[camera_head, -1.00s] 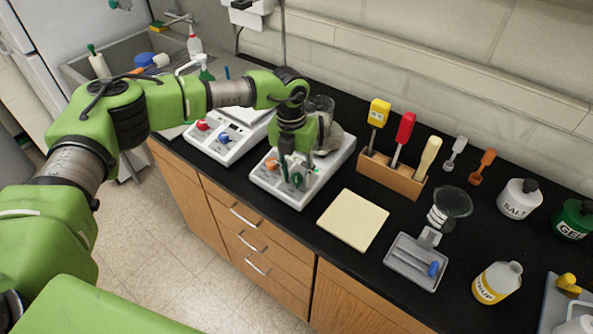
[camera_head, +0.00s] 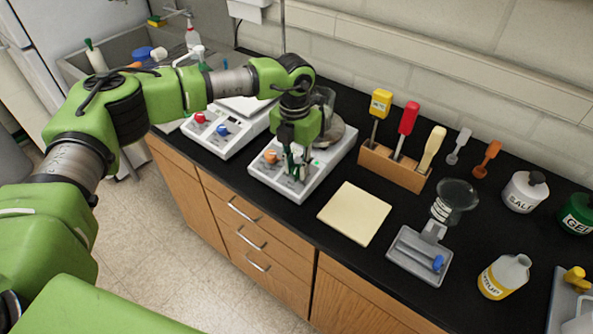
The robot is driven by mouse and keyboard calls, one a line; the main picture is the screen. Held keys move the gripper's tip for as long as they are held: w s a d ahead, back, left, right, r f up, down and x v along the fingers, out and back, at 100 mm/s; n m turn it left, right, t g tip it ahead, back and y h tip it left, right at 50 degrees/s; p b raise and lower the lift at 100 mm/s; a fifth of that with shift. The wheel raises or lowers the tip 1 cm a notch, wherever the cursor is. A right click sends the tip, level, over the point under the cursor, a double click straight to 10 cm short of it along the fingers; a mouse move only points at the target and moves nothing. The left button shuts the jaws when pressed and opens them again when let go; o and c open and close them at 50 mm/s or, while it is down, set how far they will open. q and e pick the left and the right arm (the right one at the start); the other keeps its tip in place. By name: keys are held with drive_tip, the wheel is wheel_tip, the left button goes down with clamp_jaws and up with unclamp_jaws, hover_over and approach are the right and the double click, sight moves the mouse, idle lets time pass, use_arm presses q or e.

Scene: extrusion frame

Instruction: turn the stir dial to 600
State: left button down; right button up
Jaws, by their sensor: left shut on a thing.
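The hotplate stirrer (camera_head: 318,181) is a white unit on the black counter, with its control panel at the near left end. An orange dial (camera_head: 270,156) shows on the left of the panel. My left gripper (camera_head: 296,174) points down at the right part of the panel, its dark fingers shut around the stir dial there. The fingers hide most of that dial and its scale, so I cannot read its setting. My right gripper is not in view.
A balance-like white unit (camera_head: 215,133) with red and blue knobs stands to the left. A glass beaker stands behind my gripper on the stirrer. A cream pad (camera_head: 354,213), a wooden rack (camera_head: 392,167) with several handled tools, and bottles are to the right.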

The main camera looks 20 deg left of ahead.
sight(298, 170)
use_arm(q)
drive_tip(key=shift+f+m+b, duration=0.2)
drive_tip(key=shift+m+b, duration=0.8)
drive_tip(key=shift+b, duration=0.15)
drive_tip(key=shift+r+m+y+b, duration=0.2)
drive_tip(key=shift+m+y+b, duration=0.1)
drive_tip(key=shift+m+b, duration=0.6)
drive_tip(key=c, duration=1.8)
unclamp_jaws()
drive_tip(key=r, duration=1.2)
drive_tip(key=shift+s+d, duration=0.25)
drive_tip(key=shift+d, duration=0.05)
